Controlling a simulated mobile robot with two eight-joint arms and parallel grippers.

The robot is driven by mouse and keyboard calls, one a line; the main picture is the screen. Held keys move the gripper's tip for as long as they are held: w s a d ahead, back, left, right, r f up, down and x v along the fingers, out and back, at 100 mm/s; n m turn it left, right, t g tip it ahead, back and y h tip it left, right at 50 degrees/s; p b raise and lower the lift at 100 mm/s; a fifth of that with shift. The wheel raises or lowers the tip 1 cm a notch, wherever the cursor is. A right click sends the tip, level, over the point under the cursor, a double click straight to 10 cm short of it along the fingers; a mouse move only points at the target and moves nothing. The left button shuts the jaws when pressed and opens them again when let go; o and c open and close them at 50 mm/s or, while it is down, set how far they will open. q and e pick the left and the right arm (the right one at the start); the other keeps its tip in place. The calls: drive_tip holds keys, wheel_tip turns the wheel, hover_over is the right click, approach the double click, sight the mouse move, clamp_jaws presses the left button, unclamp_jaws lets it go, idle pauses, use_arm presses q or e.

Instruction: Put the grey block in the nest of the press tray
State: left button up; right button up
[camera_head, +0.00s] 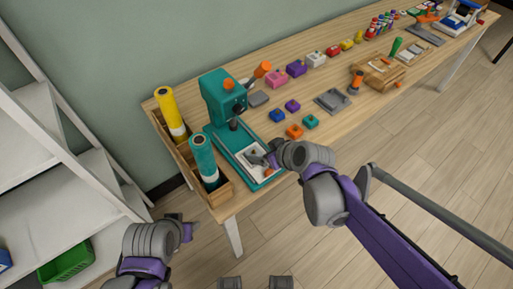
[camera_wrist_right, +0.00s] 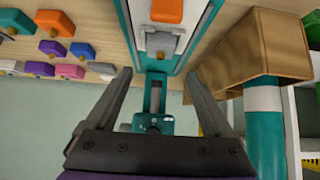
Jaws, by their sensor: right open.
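A flat grey block (camera_head: 259,98) lies on the bench just right of the teal press, beside a pink block; it also shows in the right wrist view (camera_wrist_right: 103,70). The white press tray (camera_head: 250,172) sits at the front of the press base. In the wrist view a grey piece (camera_wrist_right: 161,42) lies on the tray beside an orange square (camera_wrist_right: 166,10); I cannot tell whether it is a block or the nest. My right gripper (camera_head: 264,159) is over the tray, open and empty. My left gripper (camera_head: 184,229) hangs off the bench at lower left; its jaws are unclear.
The teal press (camera_head: 221,97) stands behind the tray. A wooden box (camera_head: 220,193) with yellow and teal cylinders is on its left. Several coloured blocks, including a blue one (camera_head: 277,115), stand to the right. A grey plate (camera_head: 332,101) lies beyond. The bench's front edge is close to the tray.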

drive_tip(key=shift+p+v, duration=0.3)
drive_tip(key=shift+v, duration=2)
drive_tip(key=s+d+f+m+g+h, duration=0.1)
drive_tip(key=s+d+f+m+h, duration=0.1)
drive_tip(key=s+d, duration=0.4)
drive_tip(key=s+d+f+m+g+h, duration=0.1)
drive_tip(key=s+d+f+m+h, duration=0.2)
drive_tip(key=s, duration=0.8)
drive_tip(key=d+f+m, duration=0.1)
drive_tip(key=d+m, duration=0.1)
drive_tip(key=d, duration=0.1)
drive_tip(key=shift+d+f, duration=0.2)
drive_tip(key=shift+d, duration=0.15)
drive_tip(key=shift+s, duration=0.1)
drive_tip(key=shift+c, duration=0.2)
